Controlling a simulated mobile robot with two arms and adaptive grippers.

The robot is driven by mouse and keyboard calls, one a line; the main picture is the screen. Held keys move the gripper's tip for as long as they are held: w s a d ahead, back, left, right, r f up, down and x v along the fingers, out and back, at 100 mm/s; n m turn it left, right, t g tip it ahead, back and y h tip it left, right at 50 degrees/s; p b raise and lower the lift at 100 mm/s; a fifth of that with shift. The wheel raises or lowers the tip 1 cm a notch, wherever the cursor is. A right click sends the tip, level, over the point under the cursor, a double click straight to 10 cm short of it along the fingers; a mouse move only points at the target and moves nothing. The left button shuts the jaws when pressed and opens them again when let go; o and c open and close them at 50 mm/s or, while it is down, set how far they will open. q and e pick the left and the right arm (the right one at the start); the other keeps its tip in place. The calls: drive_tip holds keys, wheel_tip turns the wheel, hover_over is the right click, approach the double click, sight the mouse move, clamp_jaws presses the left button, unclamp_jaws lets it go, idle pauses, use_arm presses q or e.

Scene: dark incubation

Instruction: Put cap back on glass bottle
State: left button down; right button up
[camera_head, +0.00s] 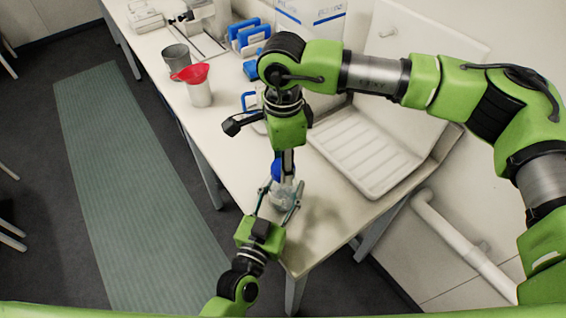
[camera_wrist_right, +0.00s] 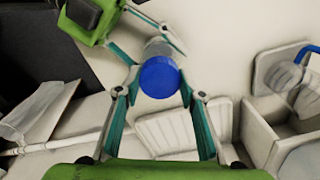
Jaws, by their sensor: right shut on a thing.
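The glass bottle (camera_head: 283,194) is upright above the table's front corner, clear with a rounded body. The blue cap (camera_head: 277,170) is at its mouth; I cannot tell whether it is seated or just above. My left gripper (camera_head: 280,197) comes from the front with its fingers on both sides of the bottle, shut on it. My right gripper (camera_head: 284,165) points down from above, shut on the blue cap. In the right wrist view the cap (camera_wrist_right: 160,78) lies between the fingertips (camera_wrist_right: 160,82), partly hiding the bottle (camera_wrist_right: 158,49) behind it.
A white drying tray (camera_head: 367,150) stands right of the bottle. A red funnel (camera_head: 190,73) in a pale container and a grey beaker (camera_head: 176,57) stand at the back left. Blue racks (camera_head: 250,38) are farther back. The table (camera_head: 240,160) is clear left of the bottle.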

drive_tip(key=o, duration=1.3)
drive_tip(key=shift+o, duration=0.2)
wheel_tip(320, 180, up, 12)
use_arm(q)
drive_tip(key=c, duration=1)
unclamp_jaws()
drive_tip(key=shift+c, duration=0.2)
